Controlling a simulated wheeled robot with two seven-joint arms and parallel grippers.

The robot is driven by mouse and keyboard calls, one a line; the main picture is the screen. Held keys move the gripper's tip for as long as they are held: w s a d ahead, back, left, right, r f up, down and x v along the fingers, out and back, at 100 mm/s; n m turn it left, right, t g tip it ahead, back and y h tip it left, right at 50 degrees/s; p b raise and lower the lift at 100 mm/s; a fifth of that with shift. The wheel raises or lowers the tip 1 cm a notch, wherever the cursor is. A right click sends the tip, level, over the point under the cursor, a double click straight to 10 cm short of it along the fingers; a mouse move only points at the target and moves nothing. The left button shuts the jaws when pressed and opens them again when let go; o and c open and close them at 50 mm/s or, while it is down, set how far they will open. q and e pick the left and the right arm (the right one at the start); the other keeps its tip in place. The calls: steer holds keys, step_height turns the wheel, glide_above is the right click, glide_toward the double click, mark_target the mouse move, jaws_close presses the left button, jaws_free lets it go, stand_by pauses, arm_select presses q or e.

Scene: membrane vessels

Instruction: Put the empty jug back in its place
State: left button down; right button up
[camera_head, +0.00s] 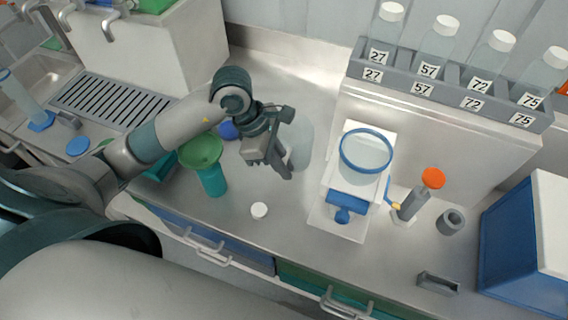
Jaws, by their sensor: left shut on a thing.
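A pale see-through vessel, which looks like the empty jug (304,142), stands upright at the middle of the counter, partly hidden by my left gripper. No liquid shows in it, though its low contrast makes this hard to tell. My left gripper (284,172) reaches in from the left and is shut on the jug's near left side. I cannot tell clearly whether the jug's base touches the counter. My right gripper is out of view.
To the right are a blue-rimmed vessel (365,152) on a white stand and an orange-capped tube (424,190). A raised rack (450,92) holds several labelled, white-capped bottles.

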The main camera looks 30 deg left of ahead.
arm_select(q)
steer(key=shift+f, duration=0.15)
steer(key=c, duration=1.8)
jaws_free()
steer(key=shift+r, duration=0.3)
steer(key=shift+a+r, duration=0.2)
steer(key=shift+r, duration=0.1)
steer(key=b+v, duration=0.2)
steer(key=v, duration=0.9)
steer(key=shift+s+r, duration=0.1)
